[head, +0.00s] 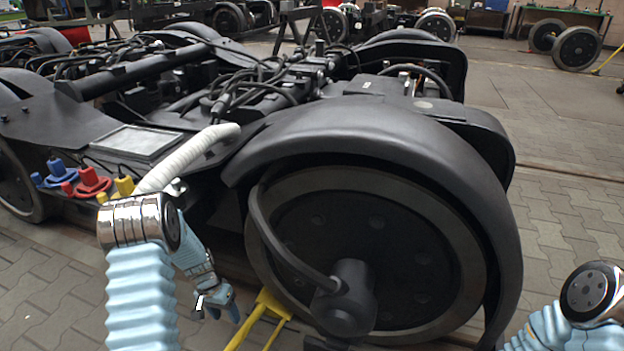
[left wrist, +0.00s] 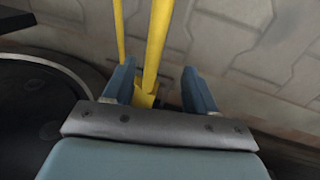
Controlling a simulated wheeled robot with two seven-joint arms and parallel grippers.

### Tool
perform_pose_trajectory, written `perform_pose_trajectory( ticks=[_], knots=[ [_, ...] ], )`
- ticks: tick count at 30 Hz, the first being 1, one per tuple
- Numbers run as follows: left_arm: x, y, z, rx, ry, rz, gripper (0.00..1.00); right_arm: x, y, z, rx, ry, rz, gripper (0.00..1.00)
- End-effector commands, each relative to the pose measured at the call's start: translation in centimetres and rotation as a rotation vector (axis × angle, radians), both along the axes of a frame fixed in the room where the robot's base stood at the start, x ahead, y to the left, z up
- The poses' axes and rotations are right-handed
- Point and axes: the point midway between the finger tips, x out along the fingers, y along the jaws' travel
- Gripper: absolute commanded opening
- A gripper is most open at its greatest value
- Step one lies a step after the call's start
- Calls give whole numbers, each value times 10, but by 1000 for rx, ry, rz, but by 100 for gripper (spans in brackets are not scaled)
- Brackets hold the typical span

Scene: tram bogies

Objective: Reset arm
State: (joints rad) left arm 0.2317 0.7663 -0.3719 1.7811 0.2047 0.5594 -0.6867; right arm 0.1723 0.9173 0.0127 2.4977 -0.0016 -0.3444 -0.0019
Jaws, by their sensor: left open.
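My left arm comes in at the lower left of the head view in a light blue sleeve. My left gripper (head: 217,302) hangs low, left of the large bogie wheel (head: 368,262) and beside a yellow bar frame (head: 262,312). In the left wrist view the two blue-grey fingers of the gripper (left wrist: 158,90) stand apart. The yellow frame (left wrist: 160,38) shows beyond and partly between them; I cannot tell whether they touch it. My right arm (head: 575,310) shows at the lower right of the head view, but its gripper is out of view.
The black bogie (head: 400,125) fills the middle and left. Blue, red and yellow fittings (head: 92,182) and a ribbed white hose (head: 188,158) are on its near side. Paved floor (head: 550,215) is open at the right. Loose wheels (head: 577,48) stand at the back right.

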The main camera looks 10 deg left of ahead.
Motion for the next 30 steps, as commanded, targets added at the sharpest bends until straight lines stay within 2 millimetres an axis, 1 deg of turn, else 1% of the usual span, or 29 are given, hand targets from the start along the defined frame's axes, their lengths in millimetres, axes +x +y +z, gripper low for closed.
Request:
perform_pose_trajectory(
  ticks=[2,5,8,9,11,12,14,15,16,19,20,21,27,30],
  knots=[
    [-2,-5,-4,-2,4,2,57,0,0,0,0,0,0,57],
    [-12,-29,-17,-5,10,15,57,0,0,0,0,0,0,57],
    [-34,-76,-40,-13,16,47,57,0,0,0,0,0,0,57],
    [-47,-101,-49,-21,16,62,57,0,0,0,0,0,0,57],
    [-67,-135,-57,-36,11,88,57,0,0,0,0,0,0,57],
    [-80,-156,-60,-49,8,101,57,0,0,0,0,0,0,57],
    [-100,-184,-62,-72,0,123,57,0,0,0,0,0,0,57],
    [-113,-203,-61,-91,-4,136,57,0,0,0,0,0,0,57],
    [-124,-217,-60,-109,-6,147,57,0,0,0,0,0,0,57],
    [-161,-259,-49,-174,-11,184,57,0,0,0,0,0,0,57],
    [-163,-262,-33,-181,-18,195,57,0,0,14,0,1,-1,57],
    [-158,-260,-15,-175,-23,196,57,-1,1,33,0,1,1,57],
    [-159,-261,37,-174,-22,188,57,-2,4,86,2,-1,7,57],
    [-160,-262,57,-174,-22,185,57,-3,5,106,2,-1,10,57]
  ],
)
